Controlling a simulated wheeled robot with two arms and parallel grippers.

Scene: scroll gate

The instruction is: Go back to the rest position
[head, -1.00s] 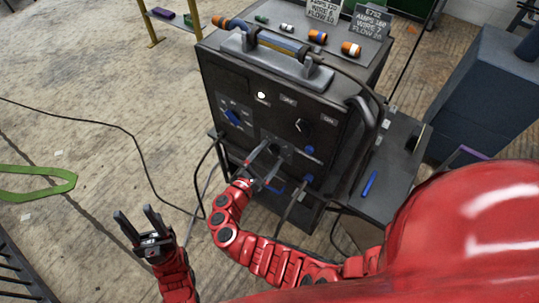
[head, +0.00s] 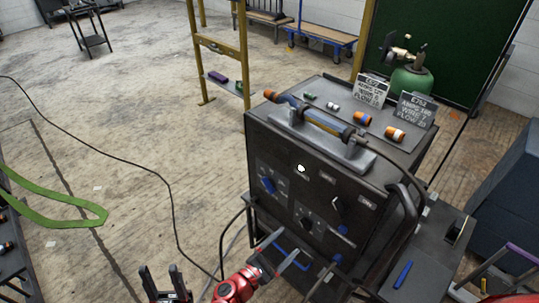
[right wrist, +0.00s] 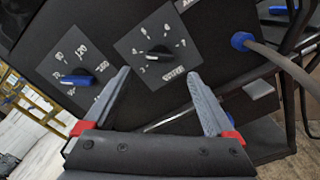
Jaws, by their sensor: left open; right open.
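The dark welding machine (head: 285,150) stands right of the middle in the head view. Its front panel has a blue-handled dial (head: 268,184), a black dial (head: 307,222) and another black knob. My right gripper (head: 284,249) is open and empty in front of the lower panel. In the right wrist view, its fingers (right wrist: 158,76) are spread below the black dial (right wrist: 160,52), with the blue dial (right wrist: 77,80) to the left. No object is between them. My left gripper (head: 161,276) is open and empty at the bottom edge, left of the machine, fingers pointing up.
Small coloured cylinders (head: 362,118) and two label plates (head: 372,89) are on the machine. A side shelf (head: 430,255) holds a blue marker (head: 403,274). A black cable (head: 165,190) crosses the floor. Open floor (head: 150,110) lies left.

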